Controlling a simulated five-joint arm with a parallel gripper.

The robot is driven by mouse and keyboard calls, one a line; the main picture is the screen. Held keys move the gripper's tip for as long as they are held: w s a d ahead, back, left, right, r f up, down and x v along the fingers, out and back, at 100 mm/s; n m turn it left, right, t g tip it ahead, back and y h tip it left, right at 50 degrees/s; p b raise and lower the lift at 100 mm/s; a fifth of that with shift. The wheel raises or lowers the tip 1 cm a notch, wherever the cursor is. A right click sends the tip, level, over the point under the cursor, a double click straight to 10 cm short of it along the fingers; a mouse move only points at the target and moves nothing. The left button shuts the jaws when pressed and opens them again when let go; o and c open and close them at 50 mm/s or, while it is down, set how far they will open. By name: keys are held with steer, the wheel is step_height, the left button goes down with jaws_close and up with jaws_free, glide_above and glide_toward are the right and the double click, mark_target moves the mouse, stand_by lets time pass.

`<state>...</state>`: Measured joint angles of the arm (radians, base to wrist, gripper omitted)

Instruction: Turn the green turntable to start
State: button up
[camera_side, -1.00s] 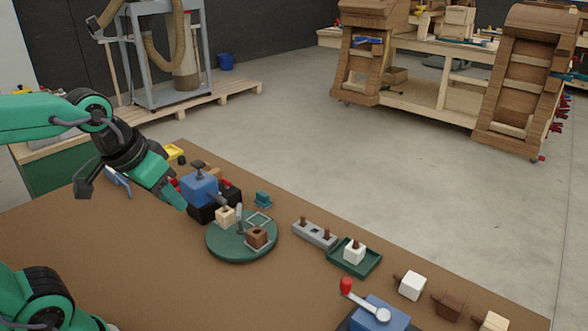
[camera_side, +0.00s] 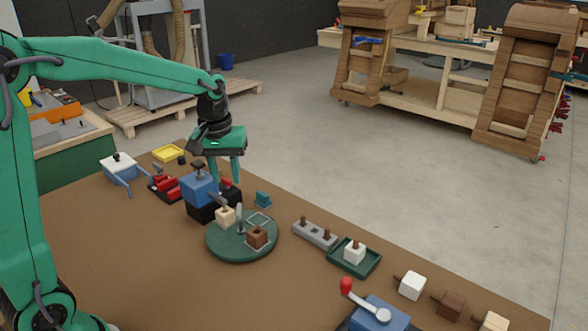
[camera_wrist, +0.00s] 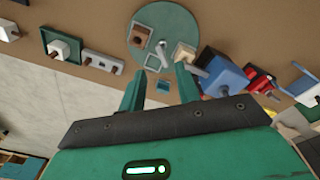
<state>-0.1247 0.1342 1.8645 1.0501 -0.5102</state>
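The green turntable (camera_side: 230,252) lies flat on the brown table. It has a grey upright handle (camera_side: 239,216) near its middle, a brown block (camera_side: 257,236) in a square frame, a pale block (camera_side: 225,215) and an empty square outline (camera_side: 259,219). My gripper (camera_side: 229,182) points down, above and behind the turntable in the side view, apart from it.
A blue block on a black base (camera_side: 199,187) stands close to the turntable's left. A small teal piece (camera_side: 263,199) sits behind it. A grey pegged bar (camera_side: 315,234) and a green tray (camera_side: 354,257) with a white block are to the right.

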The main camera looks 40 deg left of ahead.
steer(key=n+g, duration=0.1)
steer(key=n, duration=0.1)
glide_above(239, 209)
step_height(239, 209, down, 4)
steer(key=shift+a+f, duration=0.1)
steer(key=shift+f, duration=3.9)
jaws_close()
